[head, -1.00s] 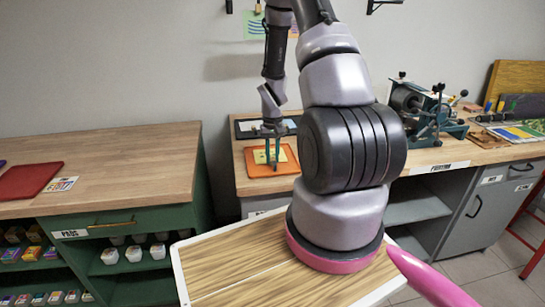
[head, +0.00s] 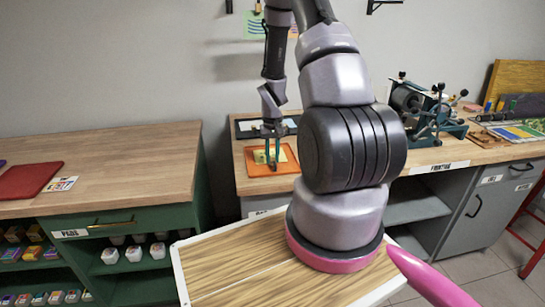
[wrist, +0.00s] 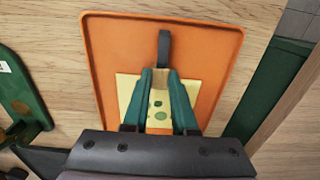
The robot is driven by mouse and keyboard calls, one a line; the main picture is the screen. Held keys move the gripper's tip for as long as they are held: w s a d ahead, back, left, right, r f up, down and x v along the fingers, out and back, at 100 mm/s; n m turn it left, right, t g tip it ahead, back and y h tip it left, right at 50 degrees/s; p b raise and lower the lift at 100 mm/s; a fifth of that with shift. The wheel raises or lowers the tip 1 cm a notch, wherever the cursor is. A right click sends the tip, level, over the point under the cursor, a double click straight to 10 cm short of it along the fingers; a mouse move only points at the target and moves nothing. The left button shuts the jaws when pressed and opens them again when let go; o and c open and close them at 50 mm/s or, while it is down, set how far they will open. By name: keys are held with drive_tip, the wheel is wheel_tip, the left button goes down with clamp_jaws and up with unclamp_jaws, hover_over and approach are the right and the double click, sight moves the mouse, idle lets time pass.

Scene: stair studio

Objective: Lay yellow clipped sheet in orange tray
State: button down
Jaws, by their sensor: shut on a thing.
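The orange tray (head: 254,170) lies on the wooden bench beyond my arm in the head view. It fills the upper middle of the wrist view (wrist: 215,60). The yellow sheet (head: 260,157) is over the tray, within its outline; it bears green dots in the wrist view (wrist: 129,88). A dark clip (wrist: 164,46) stands out past my fingertips. My gripper (head: 273,160), with green fingers, also shows in the wrist view (wrist: 163,76). It is shut on the clipped sheet at the clip end. Whether the sheet touches the tray floor I cannot tell.
A dark tray (head: 245,127) lies behind the orange tray. A green press (head: 428,110) stands to the right on the bench. A red tray (head: 28,180) and a small card (head: 60,184) lie on the left counter, which is mostly clear.

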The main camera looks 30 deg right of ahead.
drive_tip(key=c, duration=0.6)
unclamp_jaws()
drive_tip(key=shift+r, duration=4)
